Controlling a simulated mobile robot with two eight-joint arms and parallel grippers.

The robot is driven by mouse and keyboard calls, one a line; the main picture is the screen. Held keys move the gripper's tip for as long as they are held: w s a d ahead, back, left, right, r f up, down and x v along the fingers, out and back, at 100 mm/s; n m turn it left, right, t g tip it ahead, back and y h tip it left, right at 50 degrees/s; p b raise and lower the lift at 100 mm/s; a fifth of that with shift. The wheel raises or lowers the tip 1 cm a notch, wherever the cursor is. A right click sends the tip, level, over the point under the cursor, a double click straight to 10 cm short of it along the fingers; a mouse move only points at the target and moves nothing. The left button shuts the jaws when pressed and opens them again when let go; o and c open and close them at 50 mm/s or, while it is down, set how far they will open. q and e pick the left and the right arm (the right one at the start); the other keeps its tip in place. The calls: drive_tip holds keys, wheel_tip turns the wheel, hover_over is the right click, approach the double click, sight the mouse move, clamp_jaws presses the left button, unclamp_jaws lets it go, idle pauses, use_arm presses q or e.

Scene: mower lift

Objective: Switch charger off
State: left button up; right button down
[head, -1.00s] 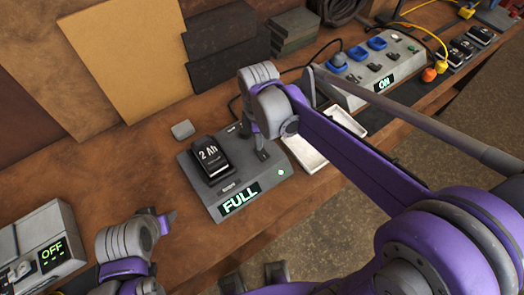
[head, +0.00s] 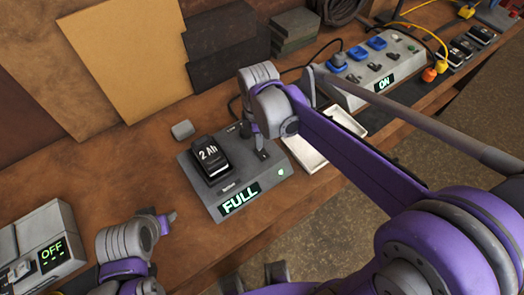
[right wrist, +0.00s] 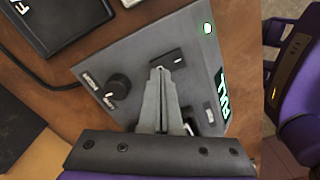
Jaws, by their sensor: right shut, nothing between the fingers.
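The charger (head: 205,203) is a grey box on the bench with a black 2 Ah battery (head: 210,160) on it. Its display (head: 238,198) reads FULL and a green lamp (head: 281,171) is lit. In the right wrist view the charger top (right wrist: 140,60) shows a round knob (right wrist: 117,87) and a small dark switch (right wrist: 167,57). My right gripper (right wrist: 160,73) is shut and empty, its tips close beside the switch; I cannot tell whether they touch. It also shows over the charger in the head view (head: 262,154). My left gripper (head: 166,220) is at lower left, clear of the charger; its opening is unclear.
A grey unit (head: 40,235) reading OFF stands at the left. A power strip (head: 345,90) reading ON is at the back right, with cables. A pale tray (head: 303,152) lies right of the charger. A small grey block (head: 182,130) lies behind it. Boards lean at the back.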

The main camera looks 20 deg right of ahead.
use_arm(q)
drive_tip(key=shift+s+f+b, duration=0.25)
drive_tip(key=shift+f+b, duration=0.25)
drive_tip(key=shift+f, duration=0.2)
use_arm(e)
drive_tip(key=shift+f, duration=0.9)
use_arm(q)
drive_tip(key=shift+r, duration=0.1)
use_arm(e)
drive_tip(key=shift+r, duration=0.1)
drive_tip(key=shift+r+p, duration=1.95)
drive_tip(key=shift+r, duration=1.55)
use_arm(q)
drive_tip(key=r, duration=0.1)
drive_tip(key=w+r, duration=0.1)
drive_tip(key=r, duration=0.1)
drive_tip(key=w+r, duration=0.1)
drive_tip(key=r, duration=0.1)
drive_tip(key=shift+w+r, duration=0.1)
use_arm(e)
drive_tip(key=shift+f, duration=0.1)
